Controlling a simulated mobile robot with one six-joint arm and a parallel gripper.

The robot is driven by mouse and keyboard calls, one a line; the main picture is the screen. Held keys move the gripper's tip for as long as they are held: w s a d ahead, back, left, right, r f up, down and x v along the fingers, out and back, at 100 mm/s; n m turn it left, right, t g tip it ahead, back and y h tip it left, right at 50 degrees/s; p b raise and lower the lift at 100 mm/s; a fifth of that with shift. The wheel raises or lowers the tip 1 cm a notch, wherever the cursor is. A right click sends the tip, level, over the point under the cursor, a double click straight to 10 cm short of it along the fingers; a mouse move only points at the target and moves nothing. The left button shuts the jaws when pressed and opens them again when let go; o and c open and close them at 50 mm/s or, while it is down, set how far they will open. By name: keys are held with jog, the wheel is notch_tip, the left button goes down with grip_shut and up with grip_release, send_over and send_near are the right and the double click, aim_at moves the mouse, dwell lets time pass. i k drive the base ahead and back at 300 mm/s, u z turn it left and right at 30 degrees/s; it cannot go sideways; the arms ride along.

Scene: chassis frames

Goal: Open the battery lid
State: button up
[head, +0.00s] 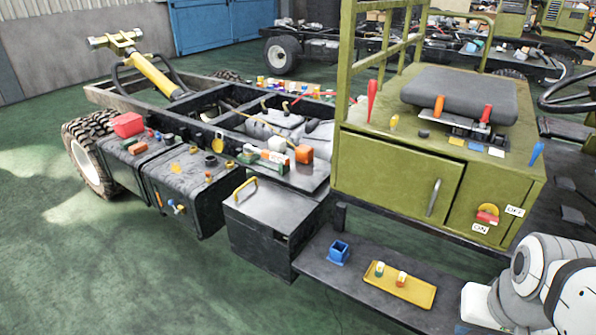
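A dark grey battery box (255,243) is mounted on the side of the truck chassis, near the middle of the head view. Its flat lid (275,210) lies shut on top. A yellow handle (245,189) stands up at the lid's left edge. Nothing lies on the lid. White links of my arm show at the bottom right corner, well to the right of the box. The fingers of my gripper do not show, so its state is hidden.
A green cabinet (395,183) with a door handle and a red-yellow ON/OFF switch (488,214) stands right of the box. A low dark step carries a blue cup (338,253) and a yellow tray (385,290) with small batteries. Black tanks (185,190) with loose items stand left.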

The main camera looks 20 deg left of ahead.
aim_at(262, 206)
jog(key=u, duration=1.35)
jog(key=i, duration=2.1)
jog(key=u, duration=0.05)
